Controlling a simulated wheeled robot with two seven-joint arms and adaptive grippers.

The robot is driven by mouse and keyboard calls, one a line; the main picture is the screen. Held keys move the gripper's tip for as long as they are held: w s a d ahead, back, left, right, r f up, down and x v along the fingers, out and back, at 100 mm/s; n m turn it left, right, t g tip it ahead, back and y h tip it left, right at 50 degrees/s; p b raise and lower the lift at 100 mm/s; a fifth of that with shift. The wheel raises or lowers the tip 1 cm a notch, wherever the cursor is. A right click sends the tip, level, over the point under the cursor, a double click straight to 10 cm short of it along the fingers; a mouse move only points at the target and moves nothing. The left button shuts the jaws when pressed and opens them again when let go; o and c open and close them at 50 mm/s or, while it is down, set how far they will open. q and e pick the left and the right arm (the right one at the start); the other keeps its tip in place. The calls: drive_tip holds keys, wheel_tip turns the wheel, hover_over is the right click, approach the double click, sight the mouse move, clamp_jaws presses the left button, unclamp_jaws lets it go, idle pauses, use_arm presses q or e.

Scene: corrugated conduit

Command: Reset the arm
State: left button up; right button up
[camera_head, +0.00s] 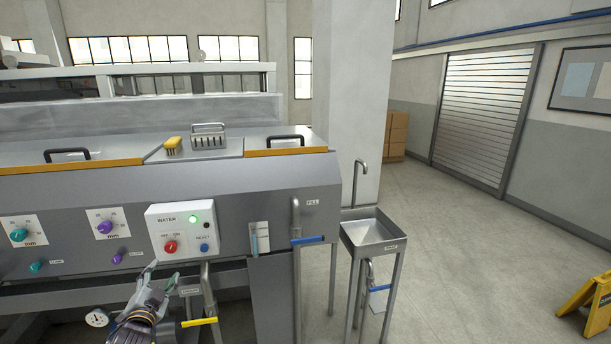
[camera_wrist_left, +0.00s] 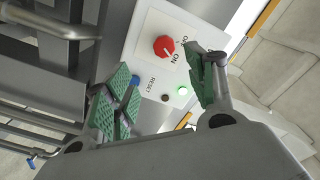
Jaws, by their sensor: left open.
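My left gripper (camera_head: 163,277) is open and empty, just below the white WATER control box (camera_head: 178,222) on the front of the grey machine. In the left wrist view its green-padded fingers (camera_wrist_left: 165,85) are spread apart in front of the same box (camera_wrist_left: 150,66). The red OFF/ON knob (camera_head: 170,247) also shows in the wrist view (camera_wrist_left: 164,45), beyond the fingertips and apart from them. The blue RESET button (camera_head: 204,247) is partly hidden by a finger in the wrist view. A green lamp (camera_head: 194,219) is lit. My right gripper is not in view.
A pressure gauge (camera_head: 97,318) and a yellow-handled valve (camera_head: 199,322) flank my left gripper. A blue-handled FILL valve (camera_head: 308,240) and a metal sink (camera_head: 377,231) stand to the right. A yellow floor sign (camera_head: 594,305) is far right. Open floor lies between.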

use_arm(q)
drive_tip(key=s+f+n+g+h, duration=0.1)
drive_tip(key=s+f+n+g, duration=0.2)
drive_tip(key=f, duration=1.5)
drive_tip(key=s+f+n+g, duration=0.1)
drive_tip(key=s+f+g, duration=0.25)
drive_tip(key=f, duration=1.45)
drive_tip(key=s+d+f+n+g+h, duration=0.1)
drive_tip(key=s+d+f+g, duration=0.1)
drive_tip(key=s+f, duration=0.6)
drive_tip(key=s+d+f+g, duration=0.2)
drive_tip(key=s+f, duration=0.5)
drive_tip(key=f, duration=0.2)
drive_tip(key=s+d+f+g, duration=0.2)
drive_tip(key=s+d+f, duration=0.2)
drive_tip(key=s, duration=0.7)
drive_tip(key=s+d+f+g+h, duration=0.1)
drive_tip(key=s+d+f, duration=0.3)
drive_tip(key=s, duration=0.8)
drive_tip(key=s+d+f+g, duration=0.3)
drive_tip(key=s+d+f, duration=0.2)
drive_tip(key=s, duration=0.7)
wheel_tip(320, 180, down, 2)
drive_tip(key=shift+f+h, duration=0.15)
drive_tip(key=shift+h, duration=0.25)
drive_tip(key=shift+s+a, duration=0.1)
drive_tip(key=shift+s, duration=0.1)
